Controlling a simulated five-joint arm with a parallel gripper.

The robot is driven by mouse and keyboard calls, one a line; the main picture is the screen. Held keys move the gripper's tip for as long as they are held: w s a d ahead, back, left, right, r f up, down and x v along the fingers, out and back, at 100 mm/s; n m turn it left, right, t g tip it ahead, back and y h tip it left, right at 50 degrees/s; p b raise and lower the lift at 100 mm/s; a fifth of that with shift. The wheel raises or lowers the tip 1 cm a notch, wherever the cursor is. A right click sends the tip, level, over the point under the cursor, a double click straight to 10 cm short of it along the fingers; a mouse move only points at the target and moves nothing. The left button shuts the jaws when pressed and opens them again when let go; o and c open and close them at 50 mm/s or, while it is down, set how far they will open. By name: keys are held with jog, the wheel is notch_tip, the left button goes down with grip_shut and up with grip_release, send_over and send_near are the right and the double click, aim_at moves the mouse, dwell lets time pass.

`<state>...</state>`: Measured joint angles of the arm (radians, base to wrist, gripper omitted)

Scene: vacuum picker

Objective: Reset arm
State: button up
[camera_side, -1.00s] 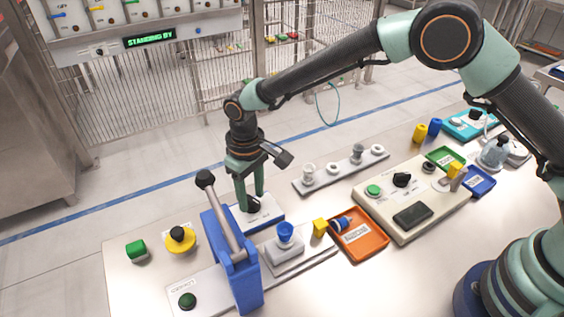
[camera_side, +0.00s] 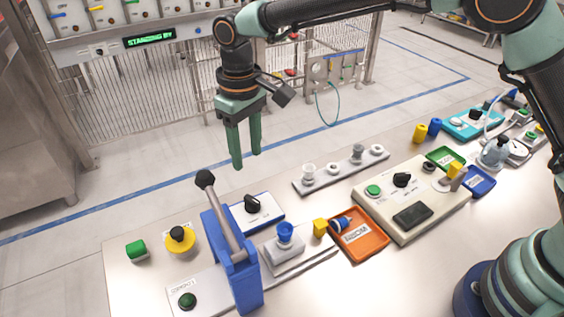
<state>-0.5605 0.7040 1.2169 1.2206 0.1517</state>
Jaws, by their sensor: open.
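My gripper (camera_side: 246,160) hangs in the air above the back left of the table, fingers pointing down. It is open, with a gap between its two green fingers and nothing in it. Below it, apart from it, a black knob (camera_side: 252,204) sits on a white and blue box (camera_side: 263,216). My arm reaches across the top of the view from the right.
A blue lever stand (camera_side: 232,262) with an upright black-tipped lever rises near the gripper.

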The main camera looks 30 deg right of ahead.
jog(key=s+d+r+m+t, duration=0.1)
jog(key=s+d+r, duration=0.25)
jog(key=d, duration=0.35)
jog(key=s+d+r+m+t, duration=0.1)
jog(key=s+d+r+t, duration=0.1)
jog(key=d+r, duration=0.4)
jog(key=s+d+r+m+t, duration=0.1)
jog(key=s+d+r, duration=0.2)
jog(key=d, duration=0.5)
jog(key=s+d+f+m+t, duration=0.1)
jog(key=s+d+f, duration=0.1)
jog(key=s+d, duration=0.4)
jog(key=shift+s+d+f+m+t, duration=0.25)
jog(key=shift+s+f+m+t, duration=0.05)
jog(key=shift+s+m, duration=0.1)
